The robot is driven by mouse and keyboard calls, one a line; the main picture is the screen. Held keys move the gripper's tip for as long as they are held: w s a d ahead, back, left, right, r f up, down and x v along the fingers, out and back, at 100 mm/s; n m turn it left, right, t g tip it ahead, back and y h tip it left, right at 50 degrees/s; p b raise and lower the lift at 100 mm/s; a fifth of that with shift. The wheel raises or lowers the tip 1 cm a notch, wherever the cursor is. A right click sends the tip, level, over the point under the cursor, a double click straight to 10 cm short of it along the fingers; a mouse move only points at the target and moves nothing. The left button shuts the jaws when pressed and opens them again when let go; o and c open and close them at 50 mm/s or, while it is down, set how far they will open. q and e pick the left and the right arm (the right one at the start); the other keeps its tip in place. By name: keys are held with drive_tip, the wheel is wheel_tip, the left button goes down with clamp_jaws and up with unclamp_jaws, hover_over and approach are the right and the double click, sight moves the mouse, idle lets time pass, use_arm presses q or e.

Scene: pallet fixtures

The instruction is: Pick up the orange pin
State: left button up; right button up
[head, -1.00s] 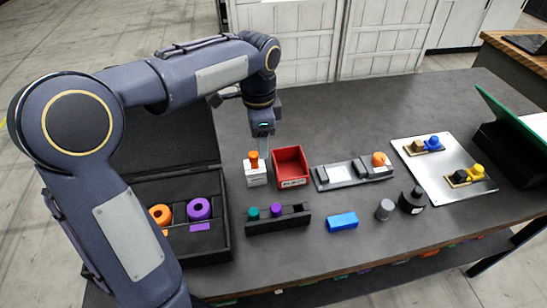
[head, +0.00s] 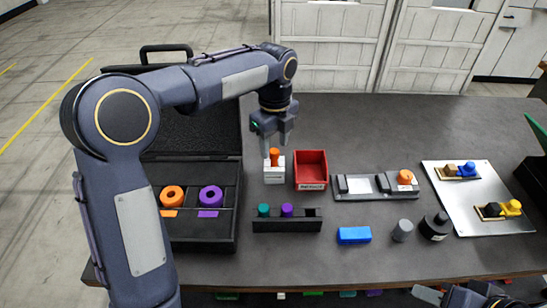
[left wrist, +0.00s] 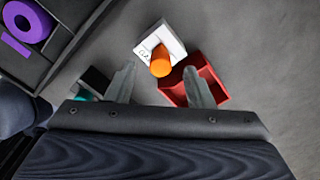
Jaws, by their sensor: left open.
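The orange pin (head: 274,156) stands upright in a small white block (head: 274,173) on the dark table, left of the red bin (head: 311,170). My left gripper (head: 276,147) is above the pin, pointing down, open and empty. In the left wrist view the orange pin (left wrist: 160,63) shows between the two spread fingers (left wrist: 159,70), with the white block (left wrist: 164,38) behind it. I cannot tell how far the fingertips are above the pin.
The red bin stands close to the right of the block. A black rack (head: 287,225) with teal and purple pieces is in front. An open black case (head: 190,245) with orange and purple rings lies left. A grey fixture (head: 376,194) and metal plate (head: 490,222) lie right. The back table is clear.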

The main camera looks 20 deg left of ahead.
sight(274, 151)
use_arm(q)
wheel_tip(274, 151, down, 4)
drive_tip(key=shift+r, duration=0.25)
clamp_jaws()
drive_tip(key=shift+r, duration=0.15)
